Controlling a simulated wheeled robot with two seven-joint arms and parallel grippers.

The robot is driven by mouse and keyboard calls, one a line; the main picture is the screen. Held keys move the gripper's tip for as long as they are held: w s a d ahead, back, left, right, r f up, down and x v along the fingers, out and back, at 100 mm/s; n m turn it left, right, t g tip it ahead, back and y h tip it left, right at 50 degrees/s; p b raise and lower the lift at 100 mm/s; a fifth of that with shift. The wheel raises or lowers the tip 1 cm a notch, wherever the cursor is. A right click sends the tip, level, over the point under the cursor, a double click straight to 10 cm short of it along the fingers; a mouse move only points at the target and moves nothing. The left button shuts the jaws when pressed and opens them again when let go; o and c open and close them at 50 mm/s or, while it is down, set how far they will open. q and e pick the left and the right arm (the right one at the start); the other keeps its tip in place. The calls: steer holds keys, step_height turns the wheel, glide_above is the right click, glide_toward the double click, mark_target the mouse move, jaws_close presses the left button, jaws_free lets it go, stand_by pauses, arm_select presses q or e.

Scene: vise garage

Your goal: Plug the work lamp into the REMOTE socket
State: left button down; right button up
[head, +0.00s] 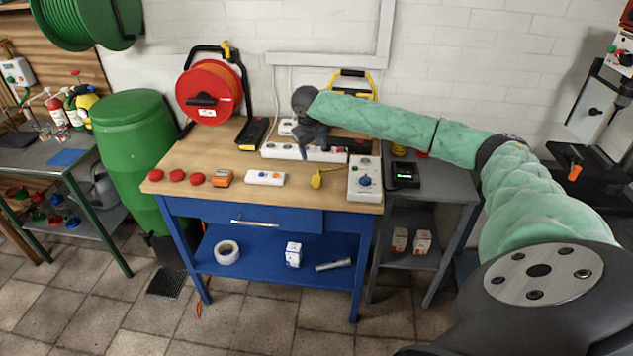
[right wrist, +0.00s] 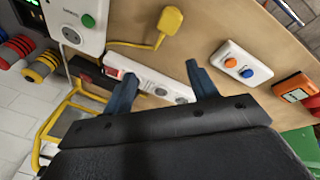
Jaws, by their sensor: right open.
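A yellow plug (head: 316,180) lies on the workbench in front of the white power strip (head: 297,152). In the right wrist view the plug (right wrist: 170,20) has a yellow cable and lies beyond my fingertips. A white socket box (head: 364,182) stands at the bench's right edge; the right wrist view shows its green button and round socket (right wrist: 71,35). Its lettering is too small to read. The yellow-framed work lamp (head: 353,82) is at the back, partly hidden by my arm. My right gripper (head: 309,150) is open and empty, above the power strip (right wrist: 147,84). My left gripper is out of view.
A white remote with orange and blue buttons (head: 265,178), an orange device (head: 222,178) and several red discs (head: 177,175) lie along the bench's front. A red cable reel (head: 209,95) stands behind left. A grey side table (head: 437,184) adjoins the bench at right.

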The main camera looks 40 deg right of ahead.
mark_target(315, 179)
steer(key=f+m, duration=0.1)
steer(key=f+m+g+y, duration=0.1)
steer(key=s+f+m, duration=0.1)
steer(key=shift+d+f+m+g+y, duration=0.25)
steer(key=shift+m+g+y, duration=0.05)
steer(key=shift+y, duration=0.1)
steer(key=shift+s+a+f+m+y, duration=0.1)
steer(key=shift+a+m+y, duration=0.2)
steer(key=shift+m, duration=0.4)
steer(key=shift+s+a+m, duration=0.15)
steer(key=shift+a+m, duration=0.2)
steer(key=shift+m, duration=0.15)
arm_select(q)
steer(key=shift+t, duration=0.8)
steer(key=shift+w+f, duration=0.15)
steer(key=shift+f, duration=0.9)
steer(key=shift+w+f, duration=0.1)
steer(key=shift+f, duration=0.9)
arm_select(e)
steer(key=shift+m, duration=0.9)
steer(key=shift+f+p, duration=0.45)
steer(key=shift+f, duration=0.75)
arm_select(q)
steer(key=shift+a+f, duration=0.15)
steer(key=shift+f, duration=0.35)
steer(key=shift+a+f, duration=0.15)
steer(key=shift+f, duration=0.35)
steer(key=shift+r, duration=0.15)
arm_select(e)
steer(key=shift+f, duration=0.1)
